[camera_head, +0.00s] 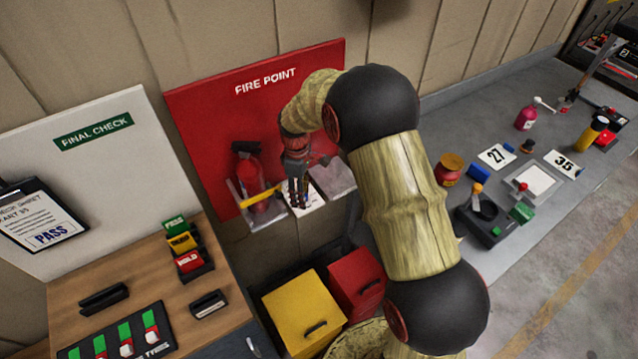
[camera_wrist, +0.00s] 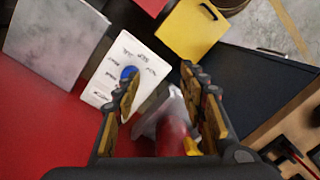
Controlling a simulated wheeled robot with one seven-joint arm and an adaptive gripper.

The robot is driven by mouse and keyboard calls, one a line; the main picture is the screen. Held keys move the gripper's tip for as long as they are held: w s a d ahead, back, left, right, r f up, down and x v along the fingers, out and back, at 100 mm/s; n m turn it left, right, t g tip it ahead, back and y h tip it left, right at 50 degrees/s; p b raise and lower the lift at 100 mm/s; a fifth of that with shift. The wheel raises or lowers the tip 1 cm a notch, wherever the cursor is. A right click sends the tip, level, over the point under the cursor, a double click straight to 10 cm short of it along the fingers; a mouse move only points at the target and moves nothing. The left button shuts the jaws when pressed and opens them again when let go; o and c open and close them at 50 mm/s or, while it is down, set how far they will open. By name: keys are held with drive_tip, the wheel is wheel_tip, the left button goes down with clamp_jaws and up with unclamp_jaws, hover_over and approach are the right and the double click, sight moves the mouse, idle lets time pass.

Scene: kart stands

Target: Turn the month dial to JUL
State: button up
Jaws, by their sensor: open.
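The month dial shows in the wrist view as a white plate (camera_wrist: 105,82) with a round blue knob (camera_wrist: 128,73) and small dark labels around it. The labels and the knob's setting are too blurred to read. In the head view the white plate (camera_head: 311,203) is on the red fire point board, partly hidden by my gripper (camera_head: 298,196). In the wrist view my gripper (camera_wrist: 162,80) is open, with nothing held. Its left fingertip overlaps the knob's lower edge in the picture; I cannot tell whether they touch.
A red fire extinguisher (camera_head: 248,170) with a yellow strap hangs just left of the dial plate. It also shows between my fingers in the wrist view (camera_wrist: 174,128). A grey plate (camera_head: 334,178) is to the right. Yellow (camera_head: 300,311) and red (camera_head: 355,283) bins stand below.

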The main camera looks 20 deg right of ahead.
drive_tip(key=w+n, duration=0.1)
drive_tip(key=w+d+r+n, duration=0.1)
drive_tip(key=w, duration=0.1)
drive_tip(key=w+t, duration=0.1)
drive_tip(key=shift+w+d+r+n, duration=0.3)
drive_tip(key=shift+d+r+n, duration=0.05)
drive_tip(key=shift+d+n, duration=0.05)
drive_tip(key=shift+d+r+n, duration=0.1)
drive_tip(key=shift+n, duration=1)
drive_tip(key=shift+f+b, duration=0.55)
drive_tip(key=shift+f, duration=3.35)
drive_tip(key=shift+c, duration=0.2)
clamp_jaws()
